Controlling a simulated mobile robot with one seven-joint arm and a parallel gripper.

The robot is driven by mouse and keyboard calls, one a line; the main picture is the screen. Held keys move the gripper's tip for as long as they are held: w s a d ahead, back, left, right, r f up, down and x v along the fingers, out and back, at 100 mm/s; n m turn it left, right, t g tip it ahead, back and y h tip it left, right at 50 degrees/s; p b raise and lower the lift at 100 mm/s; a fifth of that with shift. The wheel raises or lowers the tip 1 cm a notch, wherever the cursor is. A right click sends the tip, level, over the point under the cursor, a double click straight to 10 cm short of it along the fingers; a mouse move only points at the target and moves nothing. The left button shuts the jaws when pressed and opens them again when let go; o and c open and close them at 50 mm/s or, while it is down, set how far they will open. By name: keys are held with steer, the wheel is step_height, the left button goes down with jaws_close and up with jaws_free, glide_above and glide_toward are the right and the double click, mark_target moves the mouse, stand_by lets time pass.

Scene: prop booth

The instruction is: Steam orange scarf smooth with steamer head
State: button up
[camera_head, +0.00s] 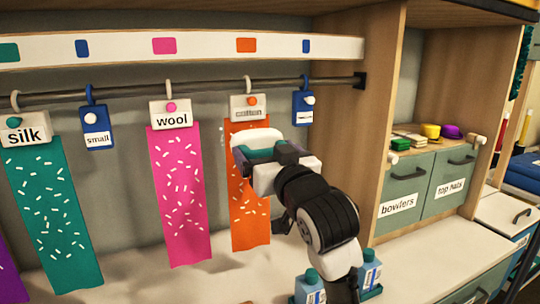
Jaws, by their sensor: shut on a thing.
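The orange scarf (249,228) hangs from a white clip tag on the rail, with pale creases or flecks on its surface. The lettering on its tag (249,108) is too blurred to read. My gripper (268,152) is in front of the scarf's upper and right part and hides some of it. It is shut on the steamer head (256,142), a white piece with a teal part, held up at the scarf's upper half. I cannot tell whether the steamer head touches the cloth.
A pink scarf (182,205) tagged wool and a teal scarf (55,215) tagged silk hang to the left. A blue tag (303,107) hangs right of the orange scarf. Blue bottles (370,268) stand below my arm. A wooden cabinet (390,120) with drawers bounds the right.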

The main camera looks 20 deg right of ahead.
step_height(320, 180, down, 19)
steer(key=w+b, duration=0.1)
steer(key=b, duration=1.3)
steer(key=shift+w, duration=0.15)
stand_by(1.9)
steer(key=shift+f, duration=0.1)
stand_by(1.4)
steer(key=s+b, duration=0.3)
steer(key=s, duration=1.2)
steer(key=shift+d, duration=0.25)
stand_by(0.5)
